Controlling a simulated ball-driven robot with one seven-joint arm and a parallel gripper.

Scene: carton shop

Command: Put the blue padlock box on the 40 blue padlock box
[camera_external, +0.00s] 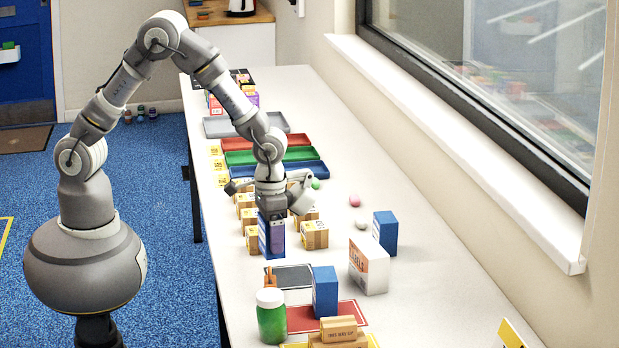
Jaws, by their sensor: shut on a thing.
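My gripper (272,214) points down over the table and is shut on an upright blue box (277,240) with a pale label on its left side. The box is among small tan cartons, and I cannot tell whether it touches the table. A second blue box (325,292) stands upright nearer the camera, by a red mat. A third blue box (386,232) stands to the right, behind a white and orange box. Padlock pictures and the number 40 are too small to read on any of them.
Tan cartons (315,236) stand close around my gripper. A white and orange box (369,266), a dark mat (290,276), a red mat (345,314) and a green jar (271,318) are nearer. Coloured trays (275,172) lie behind. The right of the table is mostly clear.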

